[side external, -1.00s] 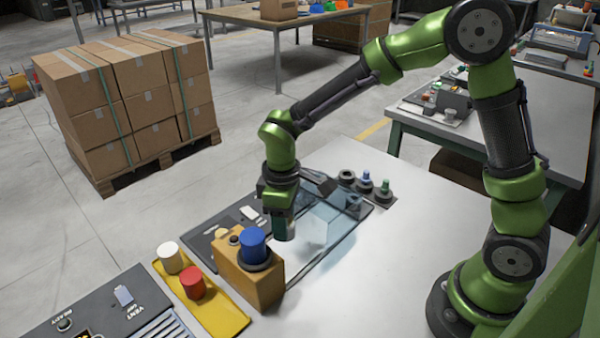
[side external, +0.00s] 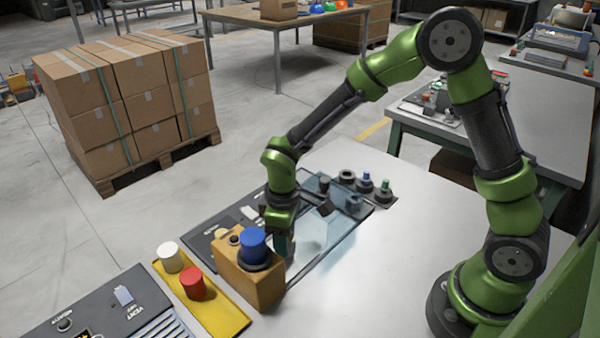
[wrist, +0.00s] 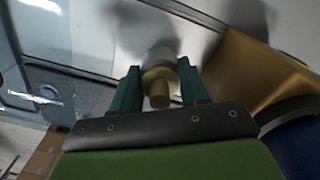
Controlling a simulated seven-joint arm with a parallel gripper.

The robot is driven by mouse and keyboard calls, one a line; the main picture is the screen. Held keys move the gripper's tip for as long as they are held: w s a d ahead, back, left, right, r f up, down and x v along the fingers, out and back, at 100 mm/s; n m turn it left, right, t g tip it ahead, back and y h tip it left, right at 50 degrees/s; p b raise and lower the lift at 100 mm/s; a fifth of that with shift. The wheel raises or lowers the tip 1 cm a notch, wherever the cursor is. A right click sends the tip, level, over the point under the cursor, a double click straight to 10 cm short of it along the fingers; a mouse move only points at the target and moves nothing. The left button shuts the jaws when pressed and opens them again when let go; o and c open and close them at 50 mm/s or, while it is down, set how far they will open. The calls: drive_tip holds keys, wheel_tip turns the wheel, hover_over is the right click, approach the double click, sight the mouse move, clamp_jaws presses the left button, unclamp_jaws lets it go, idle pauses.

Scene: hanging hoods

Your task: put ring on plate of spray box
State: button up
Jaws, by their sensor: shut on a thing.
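In the side view my gripper (side external: 281,246) points down just behind the tan block, its tips partly hidden by the block and blue cylinder. In the wrist view my gripper (wrist: 161,90) has its dark green fingers shut on a brass-coloured round piece (wrist: 159,91) with a short stem. A pale, blurred round shape lies beyond it. Whether the held piece is the ring I cannot tell. A clear glass-like box (side external: 322,228) stands right of the gripper on a dark-edged base; I take it as the spray box. Its plate is not clearly seen.
The tan block (side external: 248,280) carries a blue cylinder (side external: 253,245) close to my gripper. A yellow tray (side external: 222,316) holds white and red cylinders at left. Small dark fixtures (side external: 365,184) stand behind the box. The white table (side external: 390,270) is clear to the right.

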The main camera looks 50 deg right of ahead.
drive_tip(key=shift+f, duration=0.55)
drive_tip(key=o, duration=1.2)
drive_tip(key=shift+c, duration=0.2)
wheel_tip(320, 180, up, 17)
drive_tip(key=s+d+r+m+t+y, duration=0.1)
drive_tip(key=s+d+r+m+t, duration=0.1)
drive_tip(key=s+d+m+t, duration=0.1)
drive_tip(key=s+d+r+m+t+y, duration=0.1)
drive_tip(key=s+d+r+m+t, duration=0.2)
drive_tip(key=s+m, duration=0.4)
drive_tip(key=s+d+t, duration=0.1)
drive_tip(key=s+d, duration=0.1)
drive_tip(key=s, duration=0.1)
drive_tip(key=shift+s+d+r, duration=0.25)
drive_tip(key=shift+d, duration=0.15)
